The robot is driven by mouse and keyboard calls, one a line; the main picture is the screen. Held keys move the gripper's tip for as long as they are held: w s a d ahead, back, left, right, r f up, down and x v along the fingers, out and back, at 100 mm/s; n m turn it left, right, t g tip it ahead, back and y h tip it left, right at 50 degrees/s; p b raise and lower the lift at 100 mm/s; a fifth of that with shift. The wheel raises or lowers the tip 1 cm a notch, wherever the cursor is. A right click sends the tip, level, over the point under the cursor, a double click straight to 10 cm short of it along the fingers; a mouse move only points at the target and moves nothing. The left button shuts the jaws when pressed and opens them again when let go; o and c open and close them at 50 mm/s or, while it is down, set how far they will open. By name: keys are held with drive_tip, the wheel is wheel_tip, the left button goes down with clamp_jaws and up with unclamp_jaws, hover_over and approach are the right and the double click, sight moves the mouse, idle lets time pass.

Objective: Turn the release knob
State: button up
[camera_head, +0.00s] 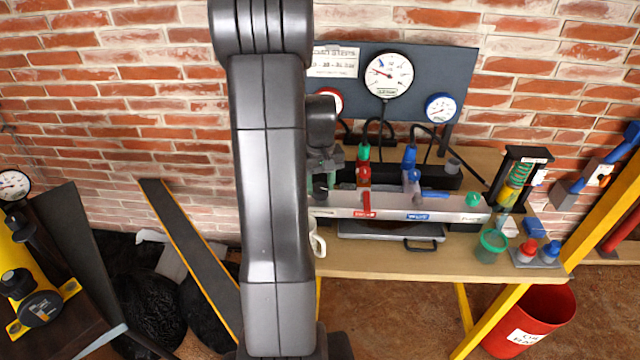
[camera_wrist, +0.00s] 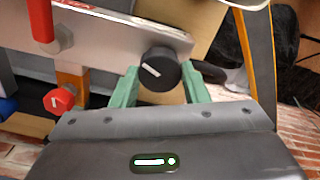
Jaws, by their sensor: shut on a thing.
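The black round knob (camera_wrist: 160,70) with a white pointer line sits on the end of a silver manifold bar (camera_wrist: 110,32). The pointer line lies tilted, close to horizontal in the wrist view. My gripper (camera_wrist: 161,76) has green fingers on both sides of the knob and is shut on it. In the head view the silver bar (camera_head: 390,205) stands on a workbench.
Red and blue valve handles (camera_head: 410,156) stand along the bar. A gauge board (camera_head: 463,72) is behind it. A white mug (camera_head: 318,242) is close to my arm at the bench's left. A red bucket (camera_head: 555,308) stands on the floor at right.

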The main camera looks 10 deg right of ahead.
sight(320, 187)
drive_tip(key=n, duration=0.4)
drive_tip(key=shift+n, duration=0.3)
idle(0.4)
drive_tip(key=o, duration=1)
drive_tip(key=shift+r, duration=0.1)
wheel_tip(320, 187, up, 14)
drive_tip(key=shift+f, duration=0.15)
drive_tip(key=shift+f, duration=0.1)
